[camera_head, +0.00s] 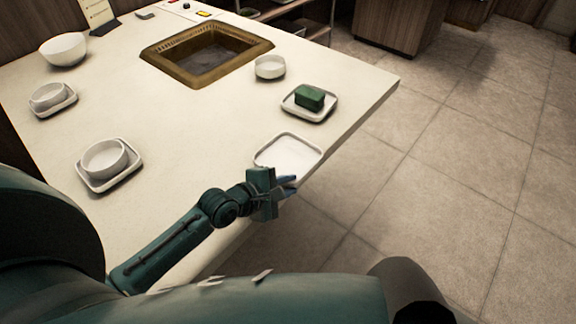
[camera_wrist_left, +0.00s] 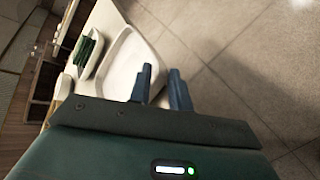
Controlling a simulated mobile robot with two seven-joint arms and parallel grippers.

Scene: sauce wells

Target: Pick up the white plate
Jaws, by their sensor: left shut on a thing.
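The white plate (camera_head: 287,150) is square with a raised rim and empty, at the table's right front edge. My left gripper (camera_head: 289,183) is at its near edge, shut on the rim. In the left wrist view the plate (camera_wrist_left: 122,68) lies beside the blue fingertips (camera_wrist_left: 161,74), its near rim partly hidden by one finger. I cannot tell whether the plate is clear of the table. My right gripper is not in view.
A plate (camera_head: 325,114) with a green block (camera_head: 309,97) stands just beyond. A white bowl (camera_head: 269,67) is near the recessed brass-framed grill (camera_head: 165,46). Bowls on saucers (camera_head: 125,178) stand at the left. Open floor (camera_head: 420,190) lies right of the table.

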